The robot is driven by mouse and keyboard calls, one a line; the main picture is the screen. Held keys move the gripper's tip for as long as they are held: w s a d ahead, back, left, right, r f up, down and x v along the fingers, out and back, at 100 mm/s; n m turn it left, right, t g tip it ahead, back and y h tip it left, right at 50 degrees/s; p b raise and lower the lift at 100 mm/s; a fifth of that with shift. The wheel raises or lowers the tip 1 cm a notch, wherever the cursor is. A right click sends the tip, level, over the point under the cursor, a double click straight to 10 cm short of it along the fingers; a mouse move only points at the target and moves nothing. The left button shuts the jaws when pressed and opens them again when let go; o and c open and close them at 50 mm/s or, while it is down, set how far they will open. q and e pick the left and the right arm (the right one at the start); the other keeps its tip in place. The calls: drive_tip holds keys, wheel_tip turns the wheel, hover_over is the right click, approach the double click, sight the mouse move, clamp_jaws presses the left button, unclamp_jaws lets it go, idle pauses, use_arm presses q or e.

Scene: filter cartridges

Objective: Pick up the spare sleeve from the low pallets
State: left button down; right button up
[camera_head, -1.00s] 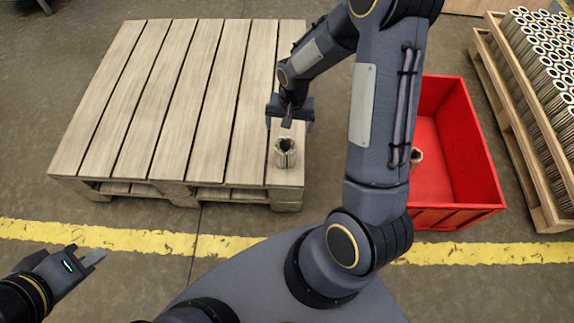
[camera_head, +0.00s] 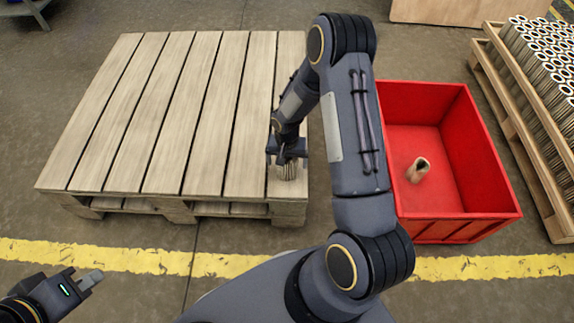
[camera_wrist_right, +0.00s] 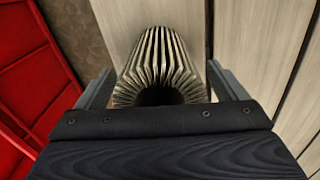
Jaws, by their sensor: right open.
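The spare sleeve (camera_head: 287,172) is a pale, pleated cylinder standing upright near the front right corner of the low wooden pallet (camera_head: 160,125). My right gripper (camera_head: 287,158) is over it, and its palm hides the sleeve's top in the head view. In the right wrist view the sleeve (camera_wrist_right: 158,62) lies between the two open fingers, with a dark hole at its near end. A small gap seems to show on each side of it. My left gripper (camera_head: 90,281) is at the lower left, away from the pallet; its jaw gap is not clear.
A red crate (camera_head: 487,150) stands right of the pallet, with one tan sleeve (camera_head: 418,170) leaning or lying inside. A second pallet (camera_head: 520,125) at the far right bears many upright sleeves (camera_head: 550,60). A yellow floor line (camera_head: 130,258) runs in front.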

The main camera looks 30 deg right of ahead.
drive_tip(key=shift+r, duration=0.1)
drive_tip(key=c, duration=1.1)
drive_tip(key=shift+o, duration=0.2)
